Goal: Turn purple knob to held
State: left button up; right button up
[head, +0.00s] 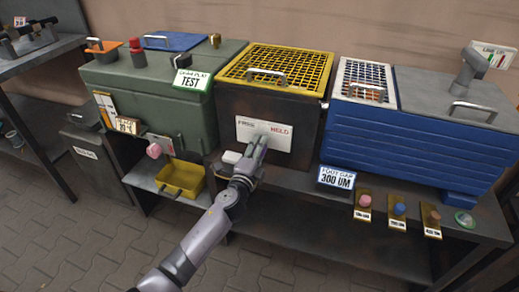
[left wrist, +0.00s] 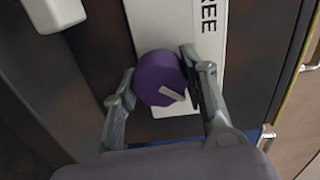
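The purple knob (left wrist: 158,80) sits on a white plate (head: 264,133) on the front of the dark box with the yellow grille lid. The plate reads FREE on its left and what looks like HELD in red on its right. In the head view my left gripper (head: 257,150) is at the plate and hides the knob. In the left wrist view its two fingers (left wrist: 158,85) lie against opposite sides of the knob. A short pale mark shows on the knob's face, toward its lower right. Part of the FREE lettering shows there; HELD is hidden. My right gripper is out of view.
A green tank (head: 150,90) stands to the left and a blue ribbed tank (head: 415,140) to the right. A yellow tray (head: 180,178) sits on a low shelf. A FOOT GAP 300 UM sign (head: 337,178) and several small knobs line the bench's front right.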

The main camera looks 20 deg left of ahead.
pick_arm(q)
jog(key=o, duration=0.4)
jog(key=shift+s, duration=0.1)
jog(key=s, duration=1.2)
jog(key=shift+a, duration=0.2)
jog(key=shift+w, duration=0.1)
